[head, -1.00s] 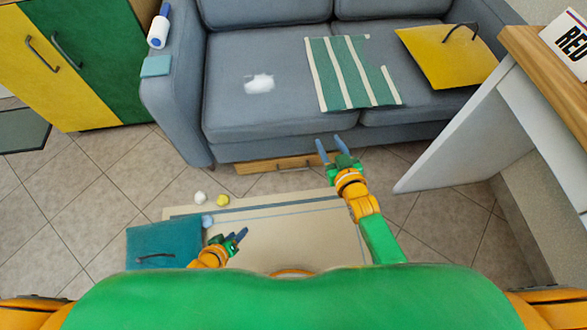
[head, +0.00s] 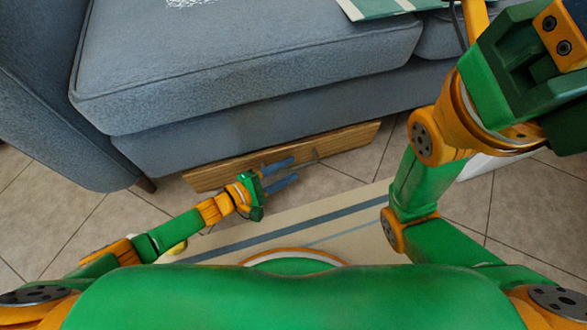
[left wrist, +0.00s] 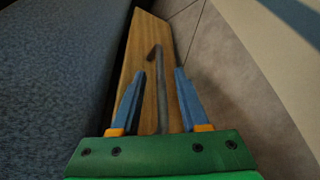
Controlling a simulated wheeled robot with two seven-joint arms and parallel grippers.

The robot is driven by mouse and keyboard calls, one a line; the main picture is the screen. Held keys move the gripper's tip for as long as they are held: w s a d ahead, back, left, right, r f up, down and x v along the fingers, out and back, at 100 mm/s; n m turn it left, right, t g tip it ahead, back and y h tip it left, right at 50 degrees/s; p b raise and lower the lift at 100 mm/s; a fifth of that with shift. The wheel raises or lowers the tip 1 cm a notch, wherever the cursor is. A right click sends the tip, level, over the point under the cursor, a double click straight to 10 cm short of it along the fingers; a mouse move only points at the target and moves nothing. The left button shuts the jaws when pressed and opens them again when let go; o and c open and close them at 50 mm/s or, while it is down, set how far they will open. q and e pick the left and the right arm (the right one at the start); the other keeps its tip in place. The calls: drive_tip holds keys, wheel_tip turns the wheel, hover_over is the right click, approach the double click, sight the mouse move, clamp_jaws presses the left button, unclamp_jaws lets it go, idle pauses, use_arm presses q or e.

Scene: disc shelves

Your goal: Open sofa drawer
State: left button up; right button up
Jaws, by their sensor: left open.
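The sofa drawer has a wooden front (head: 346,138) low under the grey sofa (head: 250,75). Its dark bar handle (head: 316,154) sticks out of the front. My left gripper (head: 294,169) is open at the handle, with its blue fingers pointing right. In the left wrist view the handle (left wrist: 161,95) lies between the two open fingers (left wrist: 160,72), nearer the right one; I cannot tell whether they touch it. I cannot tell whether the drawer is slightly pulled out. My right gripper's body (head: 522,65) is raised high at the right, close to the camera; its fingers are not visible.
A beige striped rug (head: 345,222) lies in front of the drawer. A green striped cloth (head: 378,8) lies on the sofa seat. The tiled floor (head: 60,215) at the left is clear.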

use_arm(q)
drive_tip(key=shift+w+d+f+b, duration=0.3)
drive_tip(key=shift+w+d+f, duration=0.15)
drive_tip(key=shift+d, duration=0.2)
drive_tip(key=shift+w+d+r, duration=0.1)
drive_tip(key=shift+w+d, duration=0.15)
drive_tip(key=shift+d, duration=0.1)
clamp_jaws()
idle(0.7)
